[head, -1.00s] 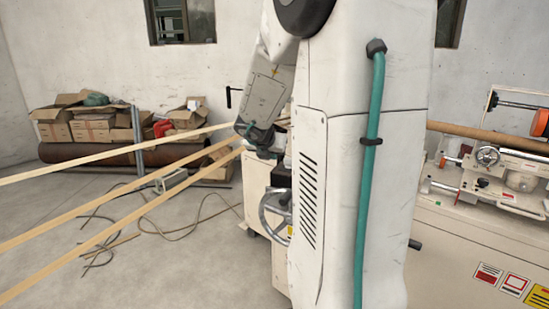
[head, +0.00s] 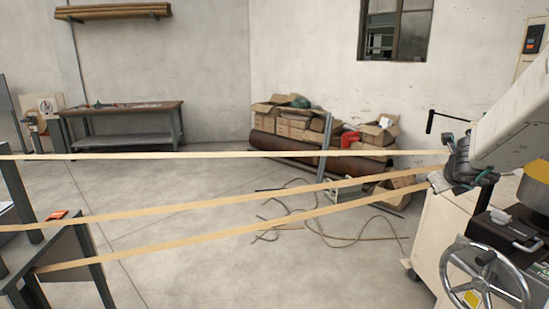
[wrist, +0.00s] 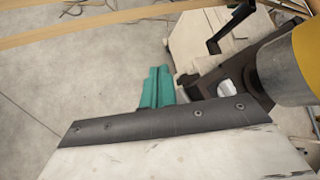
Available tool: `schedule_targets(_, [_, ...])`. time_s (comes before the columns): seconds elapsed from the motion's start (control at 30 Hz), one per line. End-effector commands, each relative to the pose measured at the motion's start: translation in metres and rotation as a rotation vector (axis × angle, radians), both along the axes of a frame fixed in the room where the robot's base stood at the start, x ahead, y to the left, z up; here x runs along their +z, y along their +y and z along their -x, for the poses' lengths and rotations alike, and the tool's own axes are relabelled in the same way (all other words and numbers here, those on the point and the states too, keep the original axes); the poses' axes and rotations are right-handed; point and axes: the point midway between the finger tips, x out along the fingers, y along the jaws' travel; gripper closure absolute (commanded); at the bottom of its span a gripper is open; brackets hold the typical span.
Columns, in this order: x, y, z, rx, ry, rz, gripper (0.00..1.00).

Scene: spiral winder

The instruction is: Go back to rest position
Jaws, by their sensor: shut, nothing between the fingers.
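My arm reaches in from the right edge of the head view, with its dark grey end (head: 464,166) beside the cream machine and close to where the tan strips come in. The fingers are hard to make out there. In the wrist view my gripper (wrist: 157,80) shows as two teal fingers side by side, shut with nothing held. Pale floor and part of the machine lie beyond them.
Tan strips (head: 210,214) stretch across from a dark frame (head: 90,258) at left. The cream machine (head: 436,235) with a handwheel (head: 486,280) stands at right. A bench (head: 125,108) stands back left. Open floor lies between.

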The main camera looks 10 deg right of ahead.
Motion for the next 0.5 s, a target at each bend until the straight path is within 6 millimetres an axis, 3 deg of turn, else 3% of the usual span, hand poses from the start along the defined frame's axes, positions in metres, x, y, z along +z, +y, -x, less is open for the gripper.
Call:
schedule_targets(0.1, [0.012,0.083,-0.013,0.527,0.105,0.227,1.00])
schedule_targets(0.23, [0.011,0.181,0.010,1.112,0.223,0.481,1.00])
schedule_targets(0.3, [0.005,0.227,0.039,1.415,0.288,0.609,1.00])
schedule_targets(0.37, [-0.001,0.260,0.072,1.677,0.347,0.713,1.00])
schedule_targets(0.4, [-0.006,0.277,0.096,1.849,0.391,0.782,1.00])
schedule_targets(0.5, [-0.015,0.303,0.164,2.256,0.518,0.932,1.00])
